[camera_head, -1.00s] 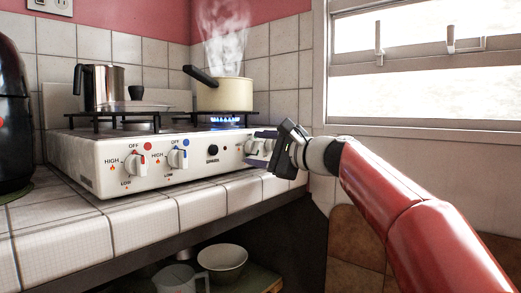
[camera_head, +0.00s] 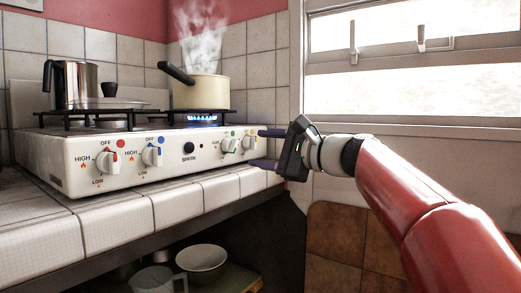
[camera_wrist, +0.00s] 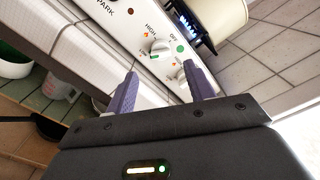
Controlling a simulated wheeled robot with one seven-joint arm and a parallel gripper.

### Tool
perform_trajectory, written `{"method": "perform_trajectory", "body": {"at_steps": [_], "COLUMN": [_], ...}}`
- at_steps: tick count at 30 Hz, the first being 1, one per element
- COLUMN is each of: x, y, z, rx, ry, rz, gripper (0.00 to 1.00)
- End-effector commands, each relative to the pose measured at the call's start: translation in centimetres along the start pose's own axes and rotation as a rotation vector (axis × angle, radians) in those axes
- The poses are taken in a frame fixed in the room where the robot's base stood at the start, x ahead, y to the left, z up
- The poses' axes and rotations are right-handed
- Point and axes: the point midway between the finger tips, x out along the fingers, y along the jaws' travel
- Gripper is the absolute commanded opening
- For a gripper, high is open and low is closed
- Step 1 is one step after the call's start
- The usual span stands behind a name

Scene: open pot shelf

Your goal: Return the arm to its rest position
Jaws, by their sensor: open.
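My gripper (camera_head: 268,148) is at the end of my red arm, just right of the stove's front panel. Its two purple fingers are apart and nothing is between them. In the wrist view my gripper (camera_wrist: 160,88) faces the panel, with the knob beside the green dot (camera_wrist: 160,48) ahead of the fingers and apart from them. The white stove (camera_head: 75,165) stands on the tiled counter. A cream pot (camera_head: 205,95) steams on its right burner, over a blue flame.
The tiled counter edge (camera_head: 120,222) runs below the stove. A bowl (camera_head: 203,262) and a measuring cup (camera_head: 158,280) sit on the shelf underneath. A window (camera_head: 420,75) is on the right wall; space before it is free.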

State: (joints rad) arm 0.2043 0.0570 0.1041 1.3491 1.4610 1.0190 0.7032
Motion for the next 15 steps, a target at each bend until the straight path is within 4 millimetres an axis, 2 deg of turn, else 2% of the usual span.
{"method": "perform_trajectory", "body": {"at_steps": [5,8,11,14,15], "x": [-0.1,-0.8,-2.8,-6.7,-8.6], "y": [0.4,2.4,6.8,12.7,15.2], "z": [0.2,0.9,1.6,2.0,2.1], "rx": [-0.016,-0.094,-0.252,-0.464,-0.553], "ry": [0.012,0.065,0.158,0.249,0.276], "rz": [0.015,0.089,0.243,0.460,0.552], "gripper": [0.53,0.53,0.53,0.53,0.53]}}
